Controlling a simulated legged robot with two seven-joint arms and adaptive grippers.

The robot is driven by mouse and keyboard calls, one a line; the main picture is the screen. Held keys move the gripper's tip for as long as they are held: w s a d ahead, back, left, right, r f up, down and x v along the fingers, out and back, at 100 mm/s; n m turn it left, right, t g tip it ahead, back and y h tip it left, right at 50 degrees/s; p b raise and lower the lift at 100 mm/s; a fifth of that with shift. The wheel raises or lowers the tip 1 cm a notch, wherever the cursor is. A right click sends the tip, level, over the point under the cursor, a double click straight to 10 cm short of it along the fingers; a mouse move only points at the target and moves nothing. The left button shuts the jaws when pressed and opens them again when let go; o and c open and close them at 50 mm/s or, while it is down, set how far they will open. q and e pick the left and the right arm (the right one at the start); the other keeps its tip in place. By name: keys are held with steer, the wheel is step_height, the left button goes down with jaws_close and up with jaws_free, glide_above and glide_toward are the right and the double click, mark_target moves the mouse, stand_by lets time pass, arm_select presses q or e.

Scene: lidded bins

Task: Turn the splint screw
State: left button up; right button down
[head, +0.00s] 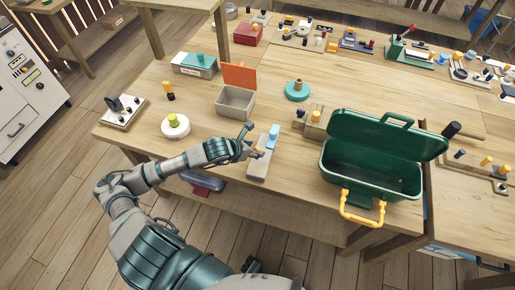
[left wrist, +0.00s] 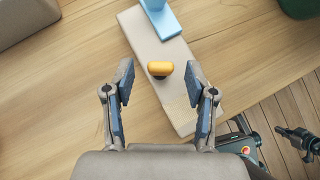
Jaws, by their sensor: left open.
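The splint (head: 257,170) is a beige flat board with a light blue block (head: 272,135) at its far end and a small orange screw knob (head: 257,149) on top. My left gripper (head: 253,140) is over the board at the knob. In the left wrist view, the open left gripper (left wrist: 160,82) has one finger on each side of the orange knob (left wrist: 160,69), which stands a little ahead of the fingertips with a gap on both sides. A dark jointed part at the right edge there may be my right gripper; its jaws are unclear.
A green lidded case (head: 372,168) with a yellow handle stands open to the right. A grey bin (head: 236,103) with a raised orange lid stands behind the gripper. A white round piece with a yellow-green knob (head: 174,122) is to the left. The table's front edge is close.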

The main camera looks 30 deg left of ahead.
arm_select(q)
steer(key=shift+x, duration=1.4)
arm_select(e)
steer(key=shift+r, duration=0.1)
arm_select(q)
jaws_close()
steer(key=m+g+h+b, duration=0.2)
steer(key=m+h+b, duration=0.1)
steer(key=m+b, duration=0.1)
steer(key=shift+f+m+h, duration=0.1)
steer(key=shift+m+h, duration=0.2)
steer(key=shift+m, duration=0.2)
steer(key=shift+m+g+h, duration=0.3)
steer(key=shift+m, duration=0.3)
arm_select(e)
steer(key=w+r, duration=0.4)
steer(key=r, duration=0.7)
steer(key=shift+a, duration=0.25)
arm_select(q)
jaws_free()
